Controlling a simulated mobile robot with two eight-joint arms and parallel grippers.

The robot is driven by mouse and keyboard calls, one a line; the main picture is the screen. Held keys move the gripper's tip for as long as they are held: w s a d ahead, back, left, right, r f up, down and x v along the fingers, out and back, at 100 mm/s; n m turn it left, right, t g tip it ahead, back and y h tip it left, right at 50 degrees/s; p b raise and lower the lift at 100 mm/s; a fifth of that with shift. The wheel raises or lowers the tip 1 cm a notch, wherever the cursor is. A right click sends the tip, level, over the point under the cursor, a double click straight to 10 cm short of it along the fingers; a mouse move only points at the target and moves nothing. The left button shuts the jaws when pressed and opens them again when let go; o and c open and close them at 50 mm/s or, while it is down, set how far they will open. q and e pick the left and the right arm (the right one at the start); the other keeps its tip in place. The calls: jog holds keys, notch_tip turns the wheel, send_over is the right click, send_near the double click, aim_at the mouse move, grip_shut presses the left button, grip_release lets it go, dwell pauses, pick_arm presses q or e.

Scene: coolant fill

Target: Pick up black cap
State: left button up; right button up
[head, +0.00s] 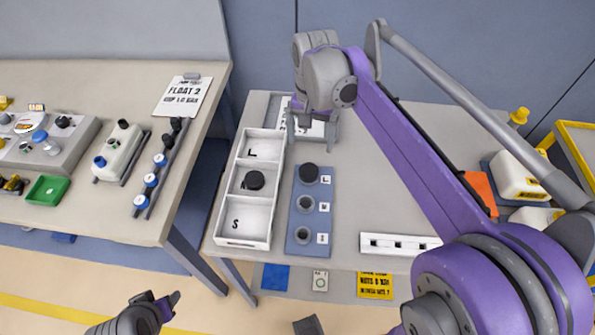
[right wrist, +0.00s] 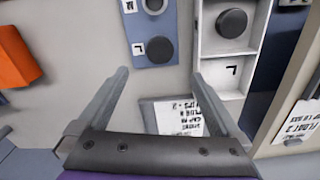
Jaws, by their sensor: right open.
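One black cap (head: 254,180) lies in the middle compartment of the white tray (head: 221,226); it also shows in the right wrist view (right wrist: 232,22). Another black round piece (head: 309,173) sits at the L place of the blue board (head: 303,252) and shows between and beyond my fingers in the right wrist view (right wrist: 160,50). My right gripper (head: 312,150) is open and empty, close to the back end of the blue board and the tray. My left gripper (head: 172,306) shows at the bottom edge, away from the table; its opening is unclear.
A printed sheet (right wrist: 185,116) lies under my right gripper. A white slotted strip (head: 400,245) lies at the table's front edge. White jugs (head: 520,177) and an orange piece (head: 480,190) stand at right.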

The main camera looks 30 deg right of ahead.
aim_at(309, 170)
notch_tip(309, 170, down, 11)
jog(key=shift+s+a+r+b, duration=0.1)
jog(key=shift+r+b, duration=0.05)
jog(key=shift+b, duration=0.2)
